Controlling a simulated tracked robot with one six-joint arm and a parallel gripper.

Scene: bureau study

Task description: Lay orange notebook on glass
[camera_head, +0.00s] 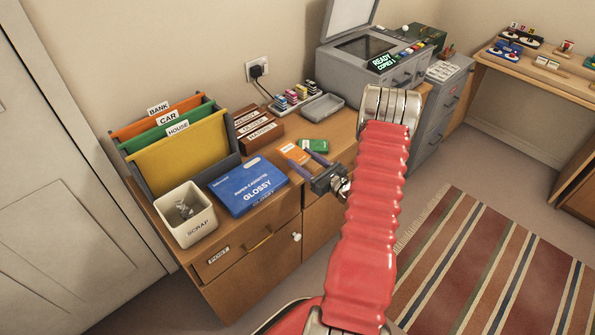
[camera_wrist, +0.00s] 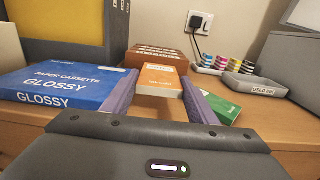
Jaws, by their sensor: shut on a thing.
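The orange notebook (camera_head: 293,152) is at the front of the wooden cabinet top, beside a green notebook (camera_head: 315,146). My gripper (camera_head: 308,168) is shut on the orange notebook, with a purple finger on each side of it. In the wrist view the notebook (camera_wrist: 160,78) shows between the fingertips; its underside is hidden, so I cannot tell whether it touches the cabinet top. The dark glass (camera_head: 365,47) lies on the grey copier (camera_head: 335,68), under its raised lid (camera_head: 346,17). The glass looks bare.
A blue paper cassette (camera_head: 248,186) is left of the notebook. Brown labelled boxes (camera_head: 258,127), ink cartridges (camera_head: 290,97) and a grey used-ink tray (camera_head: 322,107) are behind. File folders (camera_head: 185,145) and a scrap bin (camera_head: 187,221) stand at the left. The copier's display reads READY.

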